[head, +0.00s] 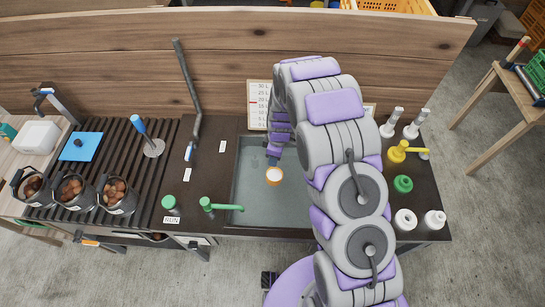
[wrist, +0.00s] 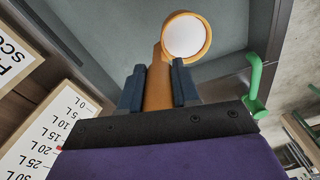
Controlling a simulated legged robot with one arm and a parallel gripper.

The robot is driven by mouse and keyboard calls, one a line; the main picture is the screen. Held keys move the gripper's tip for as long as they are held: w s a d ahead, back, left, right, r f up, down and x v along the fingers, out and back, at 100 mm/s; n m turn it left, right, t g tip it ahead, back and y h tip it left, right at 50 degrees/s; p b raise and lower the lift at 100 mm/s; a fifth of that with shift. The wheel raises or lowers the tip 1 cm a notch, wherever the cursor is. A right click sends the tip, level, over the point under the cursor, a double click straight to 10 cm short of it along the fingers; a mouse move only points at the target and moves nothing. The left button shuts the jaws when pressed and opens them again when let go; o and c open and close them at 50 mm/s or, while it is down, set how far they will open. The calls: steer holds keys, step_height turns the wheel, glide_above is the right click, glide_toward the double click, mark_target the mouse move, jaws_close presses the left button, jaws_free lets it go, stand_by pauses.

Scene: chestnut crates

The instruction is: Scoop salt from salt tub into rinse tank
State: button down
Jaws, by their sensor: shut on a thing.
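The rinse tank (head: 236,188) is a grey rectangular basin set in the dark counter; its grey inside (wrist: 105,25) fills the upper wrist view. My gripper (head: 274,158) is over the tank, and its two dark fingers (wrist: 158,88) are shut on the handle of an orange scoop (wrist: 157,60). The scoop's round bowl is full of white salt (wrist: 184,36) and faces up, about level. The scoop also shows in the head view (head: 274,182), above the tank's floor. I cannot make out the salt tub; my arm hides part of the counter.
A green tap (head: 222,206) reaches over the tank's left edge. A litre scale board (head: 258,100) stands behind the tank. White bottles (head: 391,122), a yellow valve (head: 398,151) and a green knob (head: 403,183) stand at right. Pots of chestnuts (head: 72,190) stand at left.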

steer(key=shift+w+f+y+b, duration=0.1)
steer(key=shift+f+y+b, duration=0.2)
steer(key=shift+b, duration=0.2)
steer(key=shift+w+f+g+y+b, duration=0.1)
steer(key=shift+f+g+y+b, duration=0.15)
steer(key=shift+y+b, duration=0.85)
steer(key=shift+b, duration=0.55)
steer(key=d+f+y+b, duration=0.1)
steer(key=y+b, duration=0.2)
steer(key=b, duration=0.1)
steer(key=d+f+g+y+b, duration=0.1)
steer(key=y+b, duration=0.2)
steer(key=b, duration=0.2)
steer(key=d+f+g+y+b, duration=0.1)
steer(key=d+y+b, duration=0.1)
steer(key=b, duration=0.3)
steer(key=shift+w+f+y, duration=0.1)
steer(key=shift+w+y, duration=0.3)
steer(key=shift+d+b, duration=0.1)
steer(key=shift+b, duration=0.2)
